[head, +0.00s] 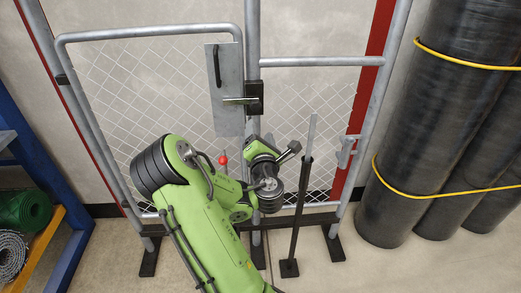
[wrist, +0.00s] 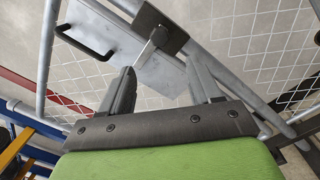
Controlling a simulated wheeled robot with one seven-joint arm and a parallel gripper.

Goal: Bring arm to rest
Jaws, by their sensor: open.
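My green arm (head: 215,225) reaches up from the bottom of the head view, bent at its elbow. My gripper (wrist: 163,80) is open in the wrist view, its two dark fingers spread with nothing between them. In the head view my gripper (head: 289,153) is small and partly hidden by my wrist, in front of the gate frame below the latch. A metal lever handle (head: 238,100) on a black plate (head: 255,98) sits beside a grey sheet plate (head: 226,118). In the wrist view the lever (wrist: 150,48) lies beyond the fingertips and looks apart from them.
A chain-link gate (head: 150,38) in grey tube stands ahead, with a fixed mesh panel (head: 310,95) to its right. A black post (head: 299,215) stands close right of my wrist. Dark mesh rolls (head: 430,120) stand right. A blue rack (head: 40,160) with rolls is left.

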